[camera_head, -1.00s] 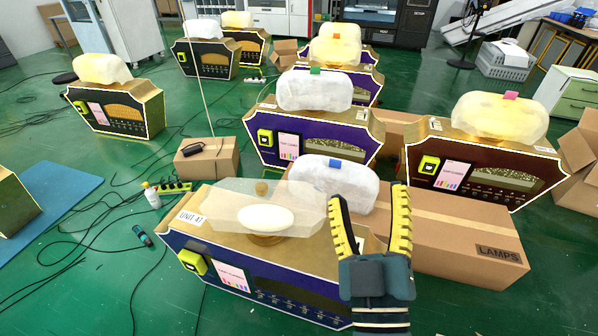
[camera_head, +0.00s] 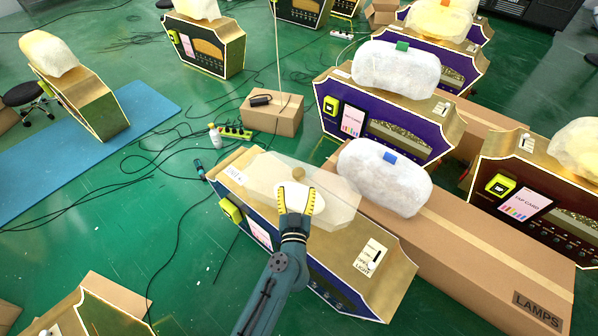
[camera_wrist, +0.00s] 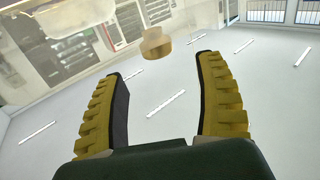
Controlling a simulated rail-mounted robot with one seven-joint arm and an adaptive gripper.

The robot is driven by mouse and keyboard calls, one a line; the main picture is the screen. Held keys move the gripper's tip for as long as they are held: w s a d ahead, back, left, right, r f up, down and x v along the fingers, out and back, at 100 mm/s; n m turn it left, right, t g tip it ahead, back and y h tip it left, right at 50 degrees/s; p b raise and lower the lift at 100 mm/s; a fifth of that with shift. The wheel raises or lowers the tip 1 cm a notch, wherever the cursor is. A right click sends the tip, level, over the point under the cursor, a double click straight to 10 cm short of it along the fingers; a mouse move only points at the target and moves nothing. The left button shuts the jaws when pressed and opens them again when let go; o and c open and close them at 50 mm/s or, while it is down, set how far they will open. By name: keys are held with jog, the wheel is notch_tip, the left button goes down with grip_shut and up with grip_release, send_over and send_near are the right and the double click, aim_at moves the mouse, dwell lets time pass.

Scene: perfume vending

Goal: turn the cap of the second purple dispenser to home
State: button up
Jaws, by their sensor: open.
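A purple dispenser with a gold top (camera_head: 392,270) stands nearest me in the head view. It bears a clear, faceted cap (camera_head: 340,198) with a white oval inside and a small tan knob (camera_head: 298,174). My gripper (camera_head: 296,187) is open and hides part of this cap; contact cannot be told. In the wrist view, the yellow-padded fingers (camera_wrist: 158,66) are apart and empty, with the tan knob (camera_wrist: 155,43) beyond their tips. Another purple dispenser (camera_head: 405,145) stands behind, with a whitish cap (camera_head: 397,70) bearing a green tag. Which dispenser counts as second is not marked.
A brown dispenser (camera_head: 535,190) stands at right. A small box (camera_head: 272,118) and cables lie on the green floor at left.

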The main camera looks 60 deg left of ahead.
aim_at(298, 177)
jog(key=b+x, duration=0.1)
jog(key=x, duration=0.6)
jog(key=shift+w+a, duration=0.3)
jog(key=shift+r, duration=0.1)
